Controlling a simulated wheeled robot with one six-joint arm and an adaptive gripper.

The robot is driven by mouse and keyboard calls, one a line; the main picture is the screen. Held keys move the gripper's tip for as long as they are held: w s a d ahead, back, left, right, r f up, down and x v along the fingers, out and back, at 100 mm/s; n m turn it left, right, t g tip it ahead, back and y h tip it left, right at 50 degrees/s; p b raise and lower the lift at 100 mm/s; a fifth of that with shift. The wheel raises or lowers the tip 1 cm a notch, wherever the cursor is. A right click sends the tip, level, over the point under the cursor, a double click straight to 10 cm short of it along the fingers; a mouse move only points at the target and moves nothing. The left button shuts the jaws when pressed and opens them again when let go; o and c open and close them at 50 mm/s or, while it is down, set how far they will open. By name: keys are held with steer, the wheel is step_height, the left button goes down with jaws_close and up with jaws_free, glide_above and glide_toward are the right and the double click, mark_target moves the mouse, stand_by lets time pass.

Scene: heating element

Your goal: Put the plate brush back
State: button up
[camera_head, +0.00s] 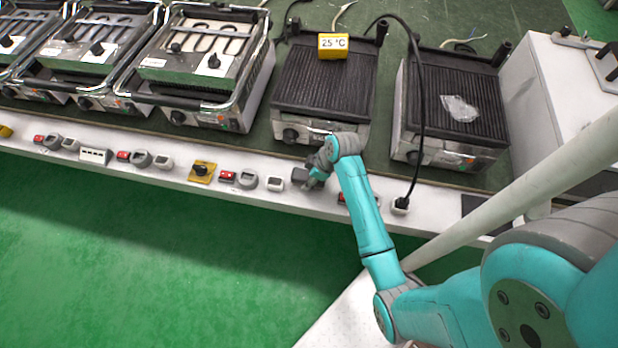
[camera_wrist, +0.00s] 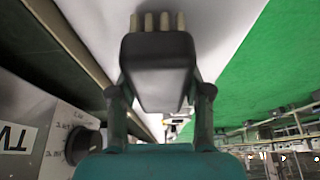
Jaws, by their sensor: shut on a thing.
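My gripper (camera_head: 316,170) is in front of the middle grill's front panel, over the white bench edge. In the wrist view my gripper's two fingers (camera_wrist: 160,92) are shut on a black plug (camera_wrist: 158,60) with several brass-coloured pins pointing away from me. The plug also shows as a small dark shape in the head view (camera_head: 300,175). I do not see a plate brush that I can make out in either view. The middle grill (camera_head: 325,75) has a ribbed dark plate and carries a yellow "25 °C" display (camera_head: 333,45).
The right grill (camera_head: 455,105) has a crumpled clear piece (camera_head: 460,108) on it. A black cable (camera_head: 420,90) runs down to a socket (camera_head: 400,205). Several closed grills (camera_head: 200,65) stand at left. Switches and sockets line the bench front (camera_head: 110,165). The green floor is clear.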

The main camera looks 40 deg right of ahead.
steer(key=shift+f, duration=0.35)
steer(key=shift+f, duration=0.1)
steer(key=o, duration=1.4)
steer(key=shift+c, duration=0.2)
